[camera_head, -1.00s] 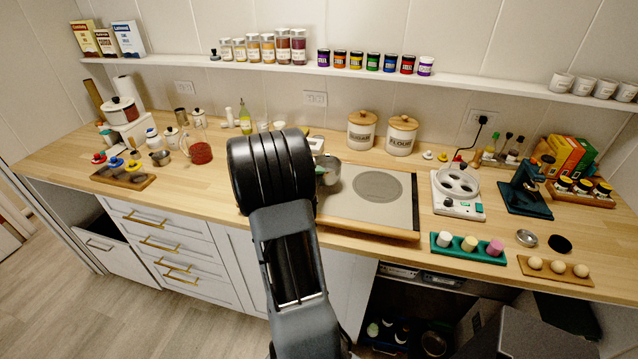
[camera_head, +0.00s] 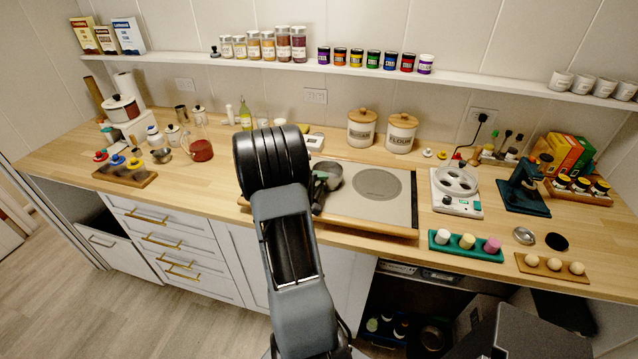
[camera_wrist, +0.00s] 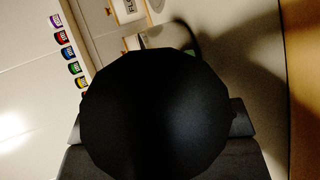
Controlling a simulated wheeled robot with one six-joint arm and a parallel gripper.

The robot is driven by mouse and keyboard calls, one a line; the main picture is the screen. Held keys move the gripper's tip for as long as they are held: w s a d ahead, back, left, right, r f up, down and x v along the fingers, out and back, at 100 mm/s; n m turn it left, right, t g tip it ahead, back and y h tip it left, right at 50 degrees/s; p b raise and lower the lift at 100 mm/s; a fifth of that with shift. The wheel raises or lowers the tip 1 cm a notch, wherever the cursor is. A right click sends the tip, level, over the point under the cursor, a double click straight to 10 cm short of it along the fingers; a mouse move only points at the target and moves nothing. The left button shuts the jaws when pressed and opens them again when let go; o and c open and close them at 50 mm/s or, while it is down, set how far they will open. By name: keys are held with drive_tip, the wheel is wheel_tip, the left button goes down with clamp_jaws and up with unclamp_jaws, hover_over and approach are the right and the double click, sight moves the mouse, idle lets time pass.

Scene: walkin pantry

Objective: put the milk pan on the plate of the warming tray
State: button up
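The milk pan, a grey pan (camera_head: 333,172) with a dark handle, sits at the left part of the warming tray (camera_head: 345,213) in the head view, partly hidden by my arm. Its handle points toward the front. The round grey plate (camera_head: 377,184) of the warming tray is bare, to the right of the pan. My arm's black rounded end covers the area left of the pan, and my fingers are hidden in the head view. In the wrist view, a large black round shape fills the middle, with my gripper (camera_wrist: 155,125) partly showing on both sides; its opening cannot be made out.
Two canisters (camera_head: 361,129) stand behind the tray. A white appliance with round wells (camera_head: 456,190) stands right of it, and a green rack (camera_head: 466,246) with several coloured pieces lies at the front right. A red glass jug (camera_head: 201,150) stands left. A shelf (camera_head: 290,64) with jars runs above.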

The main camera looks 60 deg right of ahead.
drive_tip(key=shift+o, duration=0.3)
drive_tip(key=b+v, duration=0.2)
drive_tip(key=v, duration=1)
drive_tip(key=s+a+r+n+t+y, duration=0.1)
drive_tip(key=a+t+y, duration=0.3)
drive_tip(key=a, duration=1.1)
drive_tip(key=s+a+r+n+t+y, duration=0.2)
drive_tip(key=s+a+t+y, duration=0.2)
drive_tip(key=a+y, duration=0.5)
drive_tip(key=a+t, duration=0.1)
drive_tip(key=a, duration=0.6)
drive_tip(key=shift+a+r+n, duration=0.3)
drive_tip(key=shift+c, duration=0.5)
drive_tip(key=shift+d, duration=0.15)
